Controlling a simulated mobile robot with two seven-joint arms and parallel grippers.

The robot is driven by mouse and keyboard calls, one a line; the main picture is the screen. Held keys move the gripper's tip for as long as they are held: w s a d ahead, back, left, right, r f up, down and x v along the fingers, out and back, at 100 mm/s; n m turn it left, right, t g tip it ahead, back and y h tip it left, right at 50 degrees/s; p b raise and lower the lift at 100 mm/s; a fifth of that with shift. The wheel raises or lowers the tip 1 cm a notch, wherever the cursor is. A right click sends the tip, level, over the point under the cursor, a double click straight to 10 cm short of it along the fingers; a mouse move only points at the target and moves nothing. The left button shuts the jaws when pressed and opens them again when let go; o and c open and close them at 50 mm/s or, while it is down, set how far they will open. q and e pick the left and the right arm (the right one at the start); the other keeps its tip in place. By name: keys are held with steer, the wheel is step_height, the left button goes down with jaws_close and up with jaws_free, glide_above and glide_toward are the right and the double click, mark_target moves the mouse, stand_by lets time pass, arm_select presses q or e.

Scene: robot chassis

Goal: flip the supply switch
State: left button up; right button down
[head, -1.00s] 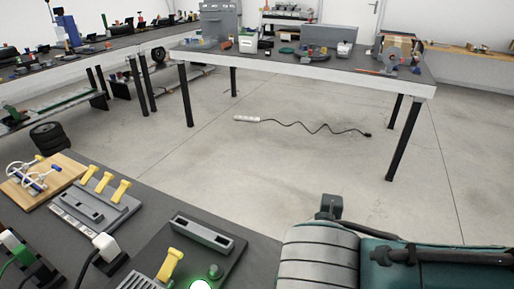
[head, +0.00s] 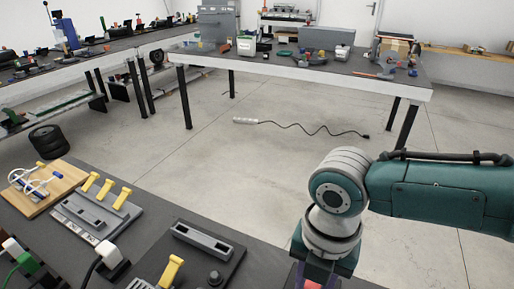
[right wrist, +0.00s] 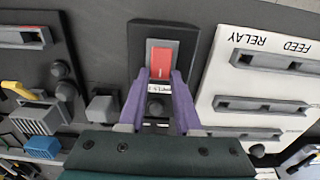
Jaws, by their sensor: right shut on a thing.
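The supply switch is a red rocker (right wrist: 161,61) in a grey frame on a dark plate (right wrist: 146,38). A small white label below it is mostly hidden and I cannot read it. My right gripper (right wrist: 161,78) has its two purple fingers on either side of the red rocker and is shut on it. In the head view, my right gripper (head: 320,270) points down at the bench's right end, and its tips are cut off by the lower edge. My left gripper is not in view.
A white panel marked FEED RELAY (right wrist: 272,50) stands close on the right. A board with dark round knobs (right wrist: 64,70) lies on the left. In the head view, yellow-handled switches (head: 107,190) and a plugged black cable (head: 108,252) occupy the bench.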

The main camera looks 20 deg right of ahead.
steer(key=c, duration=0.6)
jaws_free()
step_height(320, 180, up, 10)
steer(key=p, duration=0.2)
steer(key=shift+d, duration=0.2)
steer(key=shift+w, duration=0.1)
